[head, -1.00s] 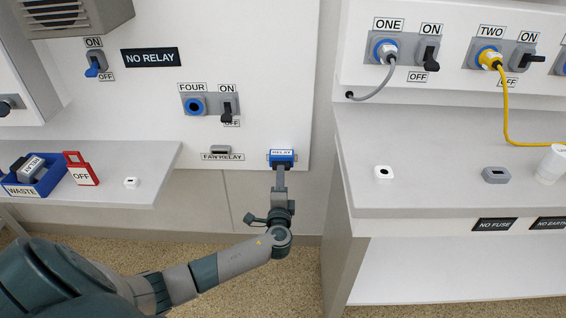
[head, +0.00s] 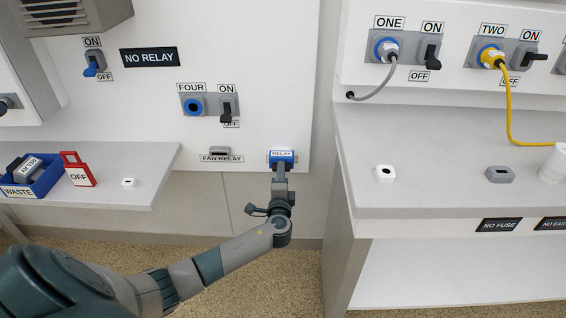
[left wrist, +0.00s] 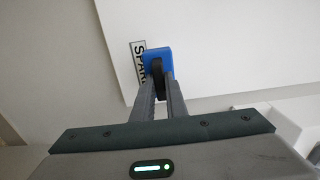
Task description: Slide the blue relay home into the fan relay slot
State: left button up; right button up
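The blue relay (head: 282,154), with a white RELAY label on top, is at the lower right edge of the white wall panel. In the left wrist view the blue relay (left wrist: 156,54) covers part of a label that starts SPAR. My left gripper (head: 281,166) is at its near side. In the left wrist view the gripper fingers (left wrist: 158,77) close on the relay's dark grip. Whether the relay sits in a holder is hidden. The fan relay slot (head: 220,151), a grey socket above a FAN RELAY label, is to the left, with no relay in it. My right gripper is out of view.
Socket FOUR (head: 194,107) and its switch (head: 226,110) are above the slot. A left shelf (head: 150,165) holds a blue WASTE bin (head: 45,183) and a red OFF tag (head: 78,170). A right bench (head: 430,160) stands beyond a gap.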

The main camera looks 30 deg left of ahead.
pick_arm(q)
jog(key=shift+v, duration=0.85)
grip_shut()
dwell(0.7)
jog(key=shift+p+v, duration=0.5)
jog(key=shift+v, duration=0.85)
jog(key=shift+s+d, duration=0.1)
